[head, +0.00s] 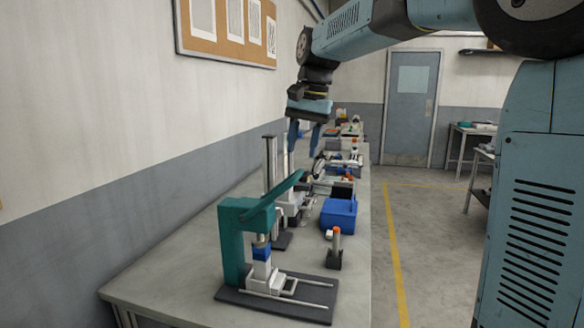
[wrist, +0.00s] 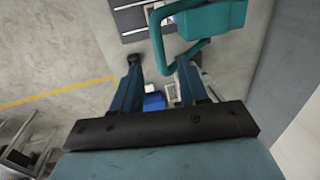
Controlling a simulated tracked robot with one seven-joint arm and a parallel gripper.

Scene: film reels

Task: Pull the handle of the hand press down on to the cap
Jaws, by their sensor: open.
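The teal hand press (head: 234,240) stands at the near end of the bench. Its handle (head: 285,190) slants up to the right from the press head, so it is raised. Under the head is a blue cap (head: 262,253) on a white block, apparently just below the ram. My gripper (head: 303,152) is open, pointing down above the handle's upper end. The cap is not visible in the wrist view.
A dark base plate (head: 232,297) with white rails lies under the press. A blue bin (head: 338,214) and a small dark stand with an orange-topped piece (head: 335,250) are to its right. More equipment crowds the bench behind. The bench's front left corner is clear.

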